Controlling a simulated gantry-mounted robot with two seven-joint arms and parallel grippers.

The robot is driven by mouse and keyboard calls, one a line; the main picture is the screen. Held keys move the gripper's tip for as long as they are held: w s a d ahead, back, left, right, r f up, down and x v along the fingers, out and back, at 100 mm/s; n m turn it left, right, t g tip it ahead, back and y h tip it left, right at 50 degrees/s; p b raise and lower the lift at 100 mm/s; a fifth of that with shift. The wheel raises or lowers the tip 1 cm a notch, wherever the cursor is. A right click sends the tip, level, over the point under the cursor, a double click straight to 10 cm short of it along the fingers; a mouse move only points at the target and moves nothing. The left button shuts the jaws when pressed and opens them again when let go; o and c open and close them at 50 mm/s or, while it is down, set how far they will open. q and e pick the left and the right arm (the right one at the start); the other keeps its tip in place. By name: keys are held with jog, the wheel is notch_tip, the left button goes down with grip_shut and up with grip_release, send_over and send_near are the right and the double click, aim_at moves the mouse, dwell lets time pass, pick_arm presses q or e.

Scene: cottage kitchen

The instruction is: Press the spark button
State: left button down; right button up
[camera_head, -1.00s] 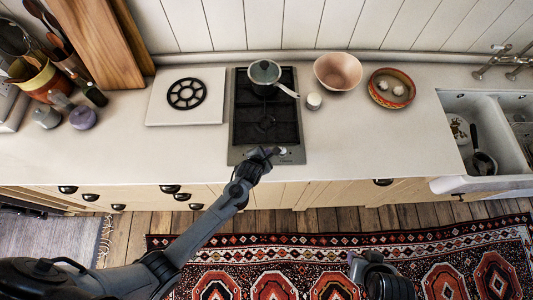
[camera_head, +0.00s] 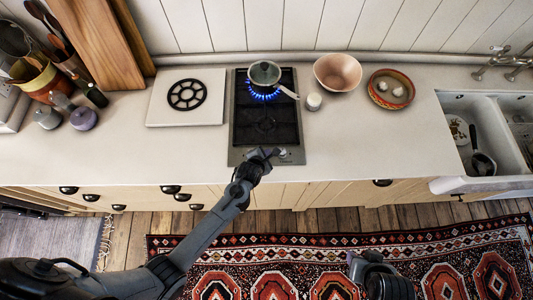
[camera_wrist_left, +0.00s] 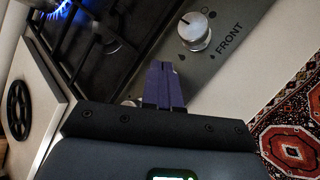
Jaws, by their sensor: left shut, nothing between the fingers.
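The black two-burner gas hob (camera_head: 240,130) has a metal front panel (camera_head: 297,157). My left gripper (camera_head: 268,153) is at this panel, its fingers shut and empty. In the left wrist view the shut fingertips (camera_wrist_left: 160,68) are over or against the panel, left of a silver knob (camera_wrist_left: 195,31) marked FRONT. Another round control (camera_wrist_left: 128,103) is partly hidden beside the fingers. I cannot make out the spark button.
A white board with a black trivet (camera_head: 187,94) lies left of the hob. A white jar (camera_head: 313,101), a pink bowl (camera_head: 338,72) and a patterned dish (camera_head: 391,104) stand to its right. Part of my right arm (camera_head: 375,275) is low over the rug.

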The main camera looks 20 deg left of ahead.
dwell(0.3)
pick_arm(q)
jog(key=shift+r+p, duration=0.85)
jog(key=shift+r, duration=0.1)
notch_tip(320, 180, up, 4)
jog(key=p, duration=0.3)
jog(key=shift+p, duration=0.4)
